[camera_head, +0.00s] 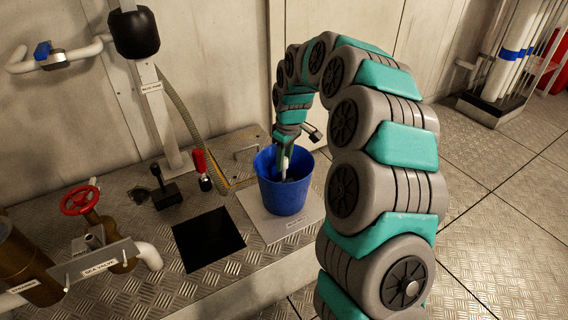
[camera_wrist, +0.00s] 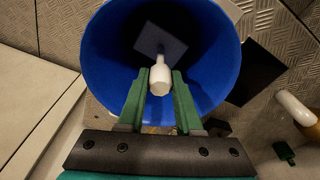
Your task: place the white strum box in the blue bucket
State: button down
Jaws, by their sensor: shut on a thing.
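The blue bucket (camera_head: 284,196) stands upright on a pale plate on the raised deck. My gripper (camera_head: 286,158) reaches down into its mouth from above. In the wrist view, my gripper (camera_wrist: 160,76) has its two green fingers on either side of the white strum box (camera_wrist: 160,82) and is shut on it. The strum box is inside the outline of the bucket's rim (camera_wrist: 225,75) in that view. A dark grey square shows beyond it; I cannot tell what it belongs to. The strum box's height above the bucket floor is unclear.
A black square (camera_head: 208,239) lies on the deck left of the bucket. A wall rises behind. Open floor lies right of my arm.

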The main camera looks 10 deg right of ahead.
jog(key=shift+f, duration=0.65)
jog(key=c, duration=0.6)
grip_release()
notch_tip(320, 180, up, 12)
jog(key=s, duration=0.1)
jog(key=s+a+r+m, duration=0.1)
jog(key=s+r, duration=0.1)
jog(key=s, duration=0.6)
jog(key=s+f+m+g, duration=0.1)
jog(key=s+f+m, duration=0.1)
jog(key=s, duration=0.9)
jog(key=s+f+m+g, duration=0.1)
jog(key=s+m, duration=0.1)
jog(key=s, duration=1)
jog(key=s+d+f+m, duration=0.1)
jog(key=s+f+m, duration=0.1)
jog(key=s, duration=0.9)
jog(key=shift+s+f+m+g+h, duration=0.3)
jog(key=shift+s+m+g+h, duration=0.1)
jog(key=shift+m, duration=0.1)
